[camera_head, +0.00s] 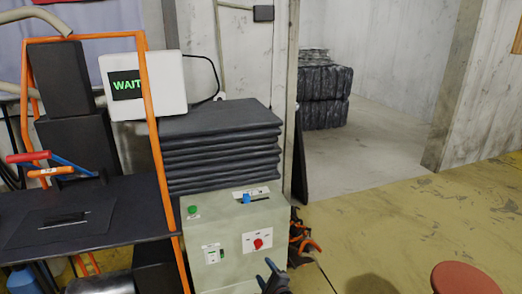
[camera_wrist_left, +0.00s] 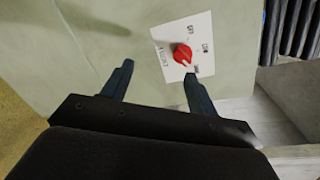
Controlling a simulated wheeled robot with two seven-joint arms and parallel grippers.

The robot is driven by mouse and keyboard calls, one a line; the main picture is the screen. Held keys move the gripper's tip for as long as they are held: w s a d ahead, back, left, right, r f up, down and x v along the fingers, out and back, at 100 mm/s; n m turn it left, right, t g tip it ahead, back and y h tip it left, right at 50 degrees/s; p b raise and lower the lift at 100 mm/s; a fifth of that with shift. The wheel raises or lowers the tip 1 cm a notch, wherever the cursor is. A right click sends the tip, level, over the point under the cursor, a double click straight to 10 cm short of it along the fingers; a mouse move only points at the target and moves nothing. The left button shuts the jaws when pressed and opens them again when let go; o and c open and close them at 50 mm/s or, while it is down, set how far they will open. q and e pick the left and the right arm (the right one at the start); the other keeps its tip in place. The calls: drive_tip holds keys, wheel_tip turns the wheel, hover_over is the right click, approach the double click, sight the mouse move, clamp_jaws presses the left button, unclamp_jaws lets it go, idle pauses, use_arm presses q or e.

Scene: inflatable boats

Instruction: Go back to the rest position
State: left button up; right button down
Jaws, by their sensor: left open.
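My left gripper (camera_head: 268,272) is low in the head view, in front of the pale green control box (camera_head: 212,225). In the left wrist view its two fingers (camera_wrist_left: 158,70) are spread, with nothing between them. A red rotary knob (camera_wrist_left: 182,54) on a white label sits just beyond the right fingertip; I cannot tell the exact gap. The knob also shows in the head view (camera_head: 258,243) on the box front. My right gripper is in neither view.
The box also carries a green button (camera_head: 193,209) and a blue switch (camera_head: 247,198). A stack of dark folded sheets (camera_head: 220,145) and a WAIT screen (camera_head: 126,85) stand behind it. An orange-framed bench (camera_head: 115,215) is at left, a red stool (camera_head: 463,278) at lower right. Yellow floor (camera_head: 400,225) is mostly open.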

use_arm(q)
drive_tip(key=s+a+r+n+g+h, duration=0.3)
drive_tip(key=s+n+g, duration=0.1)
drive_tip(key=s+n, duration=0.3)
drive_tip(key=s+a+r+n+g+h, duration=0.3)
drive_tip(key=s+n+g, duration=0.1)
drive_tip(key=s+n, duration=0.35)
drive_tip(key=s+a+f+g, duration=0.1)
drive_tip(key=s+a+f, duration=0.2)
drive_tip(key=s, duration=0.7)
drive_tip(key=s+a+f+n+g+h, duration=0.1)
drive_tip(key=s+a+f+g, duration=0.1)
drive_tip(key=s, duration=0.8)
drive_tip(key=s+a+f+n+g+h, duration=0.1)
drive_tip(key=s+a+f, duration=0.2)
drive_tip(key=s, duration=0.6)
drive_tip(key=shift+s+a+f+g, duration=0.3)
drive_tip(key=shift+s+a+f, duration=0.1)
drive_tip(key=shift+a, duration=0.35)
